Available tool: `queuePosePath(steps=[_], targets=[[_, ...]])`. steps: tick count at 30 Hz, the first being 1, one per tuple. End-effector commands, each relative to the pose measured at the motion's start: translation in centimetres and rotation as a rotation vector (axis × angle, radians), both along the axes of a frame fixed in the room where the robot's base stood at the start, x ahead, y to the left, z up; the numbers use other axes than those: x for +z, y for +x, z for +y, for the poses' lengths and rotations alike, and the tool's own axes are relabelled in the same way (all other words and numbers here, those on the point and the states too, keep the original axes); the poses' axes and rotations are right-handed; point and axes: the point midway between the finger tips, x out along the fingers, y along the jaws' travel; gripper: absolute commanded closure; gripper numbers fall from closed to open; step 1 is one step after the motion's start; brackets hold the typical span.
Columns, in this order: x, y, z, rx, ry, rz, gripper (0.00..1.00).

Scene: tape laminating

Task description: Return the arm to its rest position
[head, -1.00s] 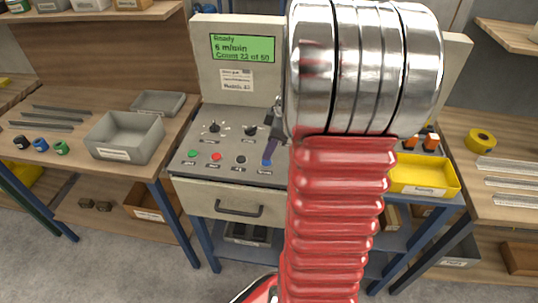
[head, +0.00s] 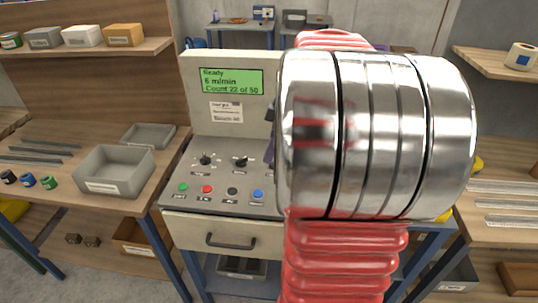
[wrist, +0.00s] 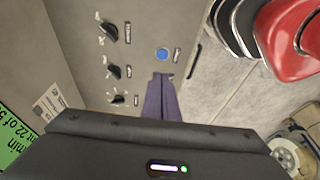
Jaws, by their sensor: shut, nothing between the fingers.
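My gripper (wrist: 161,82) is shut and empty in the wrist view. Its purple fingers lie together in front of the grey control panel (wrist: 80,60), with the blue button (wrist: 162,54) just beyond their tips. In the head view only a sliver of purple shows at the left edge of my arm's large metal joint. The rest of the gripper is hidden there. My red ribbed arm stands upright before the right part of the machine. The panel (head: 215,180) carries several coloured buttons and dark knobs. The green display (head: 232,81) reads Ready, 6 m/min, Count 22 of 50.
A drawer (head: 228,238) is shut below the panel. Metal strips (head: 505,204) lie on the right bench. My arm hides most of the machine's right side.

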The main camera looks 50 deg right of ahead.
Motion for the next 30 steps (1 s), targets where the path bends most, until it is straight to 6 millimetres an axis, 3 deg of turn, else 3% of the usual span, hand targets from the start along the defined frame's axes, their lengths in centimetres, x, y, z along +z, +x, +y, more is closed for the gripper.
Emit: queuePosePath(steps=[20,26,30], targets=[[0.0,0.1,0.1,-0.022,0.006,0.004,1.00],[-0.2,0.1,-0.3,-0.188,0.030,0.029,1.00],[-1.6,-0.7,-0.4,-0.378,0.057,0.078,1.00]])
